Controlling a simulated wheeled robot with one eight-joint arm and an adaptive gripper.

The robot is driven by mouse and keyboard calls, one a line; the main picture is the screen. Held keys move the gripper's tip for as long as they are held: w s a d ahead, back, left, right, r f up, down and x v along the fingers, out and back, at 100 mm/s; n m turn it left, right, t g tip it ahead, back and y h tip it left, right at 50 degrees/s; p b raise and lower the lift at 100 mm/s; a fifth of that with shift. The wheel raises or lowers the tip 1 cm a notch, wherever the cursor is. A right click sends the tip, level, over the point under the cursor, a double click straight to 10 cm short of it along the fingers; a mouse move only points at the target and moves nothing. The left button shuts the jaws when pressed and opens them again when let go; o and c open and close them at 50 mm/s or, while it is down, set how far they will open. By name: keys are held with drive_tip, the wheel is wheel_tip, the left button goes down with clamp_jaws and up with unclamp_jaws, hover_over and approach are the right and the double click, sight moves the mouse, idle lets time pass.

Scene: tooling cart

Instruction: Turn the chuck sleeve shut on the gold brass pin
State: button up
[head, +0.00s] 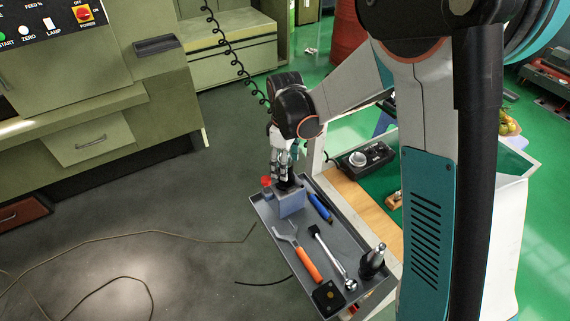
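My gripper (282,172) points down over the far left part of the cart's grey tray (265,233). Its fingers are at a dark part (289,186) on top of a blue-grey block (292,204). This dark part may be the chuck sleeve, but it is small and partly hidden by the fingers. I cannot tell whether the fingers touch it or how far they are closed. I cannot make out the gold brass pin.
A red-capped item (267,185) stands left of the block. On the tray lie a blue-handled tool (320,207), an orange-handled tool (306,262), a ratchet (333,255), a black box (328,297) and a dark tool holder (372,263). Green machine (95,150) stands left.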

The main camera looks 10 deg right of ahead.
drive_tip(key=shift+f, duration=0.25)
drive_tip(key=c, duration=1.1)
drive_tip(key=shift+o, duration=0.2)
drive_tip(key=m+b, duration=0.1)
drive_tip(key=m, duration=0.3)
drive_tip(key=shift+b, duration=0.3)
drive_tip(key=shift+m+b, duration=0.5)
drive_tip(key=shift+m, duration=2)
